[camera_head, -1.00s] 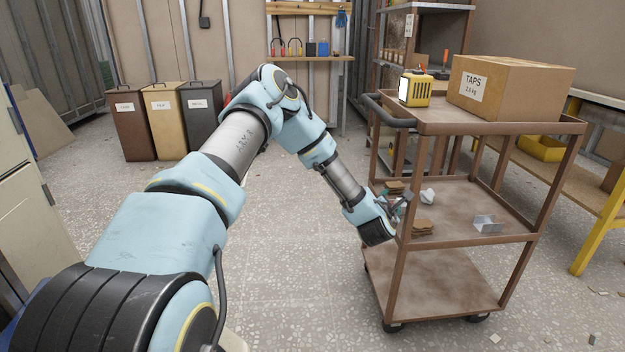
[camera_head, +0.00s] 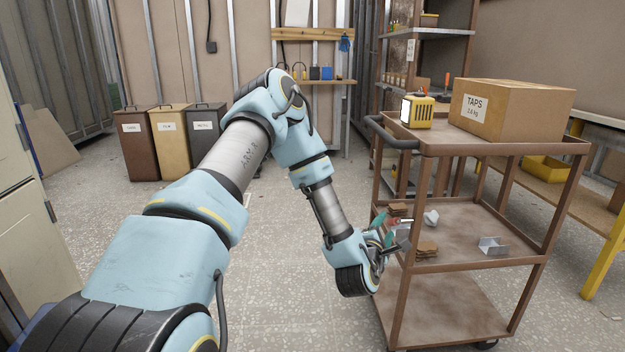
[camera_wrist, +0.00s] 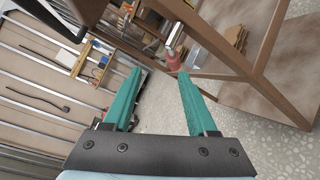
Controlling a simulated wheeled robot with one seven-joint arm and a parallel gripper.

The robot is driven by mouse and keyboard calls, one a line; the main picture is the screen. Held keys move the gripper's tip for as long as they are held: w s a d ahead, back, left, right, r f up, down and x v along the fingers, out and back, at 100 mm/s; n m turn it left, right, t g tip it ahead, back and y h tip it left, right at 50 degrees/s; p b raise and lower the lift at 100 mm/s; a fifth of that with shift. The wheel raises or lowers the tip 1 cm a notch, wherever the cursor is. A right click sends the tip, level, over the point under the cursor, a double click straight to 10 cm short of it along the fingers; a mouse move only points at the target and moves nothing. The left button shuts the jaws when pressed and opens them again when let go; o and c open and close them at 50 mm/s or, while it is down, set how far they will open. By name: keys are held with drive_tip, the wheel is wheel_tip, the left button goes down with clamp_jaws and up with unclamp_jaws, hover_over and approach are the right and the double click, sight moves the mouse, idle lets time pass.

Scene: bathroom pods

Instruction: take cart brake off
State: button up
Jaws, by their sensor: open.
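My gripper (camera_head: 384,232) is at the cart's left side, about level with the middle shelf. In the wrist view its two teal fingers (camera_wrist: 160,74) are apart with nothing between them. A short metal cylinder with a reddish base (camera_wrist: 173,50) shows just beyond the right fingertip, close to the cart frame; it may be the brake lever, but I cannot tell. In the head view the gripper and wrist partly hide that spot.
A TAPS box (camera_head: 511,110) and a yellow device (camera_head: 417,111) sit on the cart's top. Brown pieces (camera_head: 427,249) and a metal bracket (camera_head: 492,246) lie on the middle shelf. Three bins (camera_head: 172,142) stand at the back left. Floor left of the cart is clear.

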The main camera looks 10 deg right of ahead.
drive_tip(key=a+r+m+g+y+p, duration=0.2)
drive_tip(key=a+r+m+p, duration=0.3)
drive_tip(key=a, duration=0.4)
drive_tip(key=w+a+r+m+g+y+p, duration=0.1)
drive_tip(key=a+r+m+g+y+p, duration=0.2)
drive_tip(key=a+r+m, duration=0.4)
drive_tip(key=a+r+g+p, duration=0.1)
drive_tip(key=a+p, duration=0.1)
drive_tip(key=shift+w+a+r+m+g+y+p, duration=0.15)
drive_tip(key=shift+w+a+m+g+y+p, duration=0.15)
drive_tip(key=shift+a+p, duration=0.1)
